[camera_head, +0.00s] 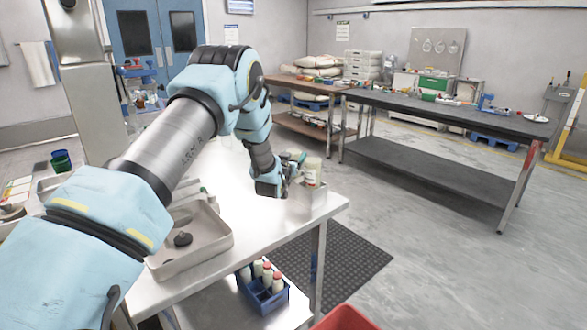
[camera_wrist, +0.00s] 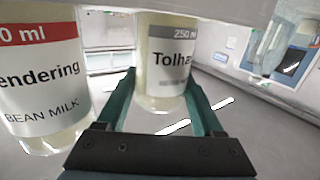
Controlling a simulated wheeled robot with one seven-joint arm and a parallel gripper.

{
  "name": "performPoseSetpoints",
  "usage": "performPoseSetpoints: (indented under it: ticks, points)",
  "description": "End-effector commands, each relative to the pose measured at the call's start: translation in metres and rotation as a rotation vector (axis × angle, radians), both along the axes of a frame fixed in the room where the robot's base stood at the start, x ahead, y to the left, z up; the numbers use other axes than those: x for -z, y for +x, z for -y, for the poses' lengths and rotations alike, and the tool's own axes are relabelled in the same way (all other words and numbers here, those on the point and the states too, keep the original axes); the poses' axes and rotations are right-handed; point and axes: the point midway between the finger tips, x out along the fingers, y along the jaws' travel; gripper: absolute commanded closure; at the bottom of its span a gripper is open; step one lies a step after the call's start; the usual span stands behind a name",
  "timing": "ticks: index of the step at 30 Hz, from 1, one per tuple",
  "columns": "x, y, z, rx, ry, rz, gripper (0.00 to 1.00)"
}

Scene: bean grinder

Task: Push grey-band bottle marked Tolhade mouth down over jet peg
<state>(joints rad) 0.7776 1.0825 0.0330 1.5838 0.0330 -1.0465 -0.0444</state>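My gripper (camera_wrist: 161,75) has its green fingers against both sides of the grey-band bottle (camera_wrist: 165,62), whose label reads "250 ml" and "Tolha…". The wrist picture seems upside down, with ceiling lights low in it, so this bottle appears mouth down. Its mouth end is hidden behind a pale metal wall (camera_wrist: 225,10). In the head view, my gripper (camera_head: 290,172) is at a small metal box (camera_head: 311,203) at the bench's far end. I cannot make out a jet peg; the box's inside is hidden.
A red-band bean milk bottle (camera_wrist: 40,75) stands close beside the held one; it also shows in the head view (camera_head: 313,170). A metal tray (camera_head: 205,255) lies nearer on the bench. A blue crate (camera_head: 266,298) of bottles is on the lower shelf.

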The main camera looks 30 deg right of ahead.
Motion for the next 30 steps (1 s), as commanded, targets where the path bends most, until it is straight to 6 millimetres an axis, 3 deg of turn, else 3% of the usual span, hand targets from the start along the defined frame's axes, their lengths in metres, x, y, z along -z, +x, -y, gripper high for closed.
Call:
performPoseSetpoints:
  ticks: [1, 11, 23, 30]
  points:
    - [0.000, 0.000, 0.000, 0.000, 0.000, 0.000, 0.47]
    - [0.000, 0.000, 0.000, 0.000, 0.000, 0.000, 0.84]
    - [-0.007, 0.000, 0.000, 0.000, -0.001, 0.001, 0.85]
    - [-0.035, 0.000, 0.000, 0.000, -0.002, 0.002, 0.85]
